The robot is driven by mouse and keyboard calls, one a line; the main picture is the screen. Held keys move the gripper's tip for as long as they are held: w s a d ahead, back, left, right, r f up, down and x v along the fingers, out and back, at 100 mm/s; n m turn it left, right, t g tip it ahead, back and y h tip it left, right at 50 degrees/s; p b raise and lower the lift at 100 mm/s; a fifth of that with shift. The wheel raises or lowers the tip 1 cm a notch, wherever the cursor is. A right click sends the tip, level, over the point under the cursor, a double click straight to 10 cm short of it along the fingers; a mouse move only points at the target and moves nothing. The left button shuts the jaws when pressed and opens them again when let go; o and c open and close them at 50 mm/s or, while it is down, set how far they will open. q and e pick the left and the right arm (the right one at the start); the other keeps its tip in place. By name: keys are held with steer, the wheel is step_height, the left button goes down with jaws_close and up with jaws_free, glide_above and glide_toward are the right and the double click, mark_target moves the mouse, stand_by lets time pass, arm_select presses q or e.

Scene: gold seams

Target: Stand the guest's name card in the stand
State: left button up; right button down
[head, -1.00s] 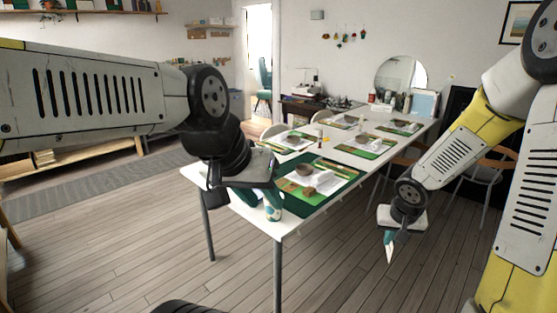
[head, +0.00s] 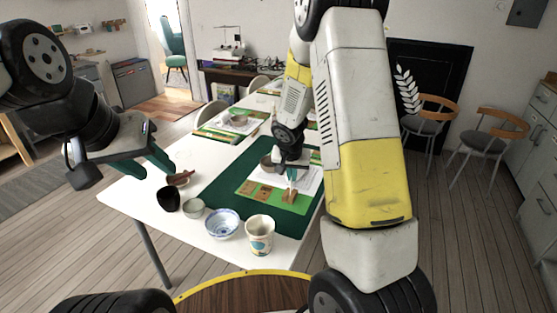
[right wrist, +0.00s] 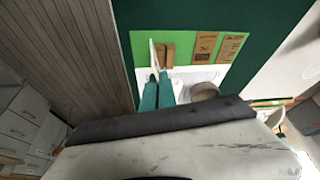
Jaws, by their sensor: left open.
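My right gripper (head: 291,174) is low over the near place setting, its teal fingers shut on a thin white card (right wrist: 153,55). In the right wrist view the fingers (right wrist: 157,92) point at the setting, and the card shows nearly edge-on beyond their tips. A small brown wooden block, the stand (right wrist: 166,54), lies just beside the card on the green strip; it also shows in the head view (head: 290,196). I cannot tell whether the card touches the stand or its slot. My left gripper (head: 122,168) is open and empty, left of the table's edge.
Two brown cards (head: 254,191) lie on the green strip left of the stand. A cup (head: 260,235), a blue-white bowl (head: 223,224), a small bowl (head: 193,207) and a dark cup (head: 168,198) stand along the table's near left edge. Chairs (head: 485,140) stand at right.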

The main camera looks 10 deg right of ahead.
steer(key=shift+w+d+f+m+g+h, duration=0.15)
steer(key=shift+w+f+m, duration=0.3)
steer(key=shift+w+f, duration=0.65)
steer(key=shift+w+d+f+m+g+h, duration=0.15)
steer(key=shift+w+f+m, duration=0.35)
steer(key=shift+w+f, duration=0.6)
steer(key=shift+w+d+f+m+h, duration=0.25)
steer(key=shift+w+f+m, duration=0.2)
steer(key=shift+w+f, duration=0.6)
steer(key=shift+s+f, duration=0.1)
steer(key=shift+f, duration=1.45)
steer(key=c, duration=1.6)
jaws_free()
steer(key=v, duration=0.9)
steer(key=shift+r, duration=0.1)
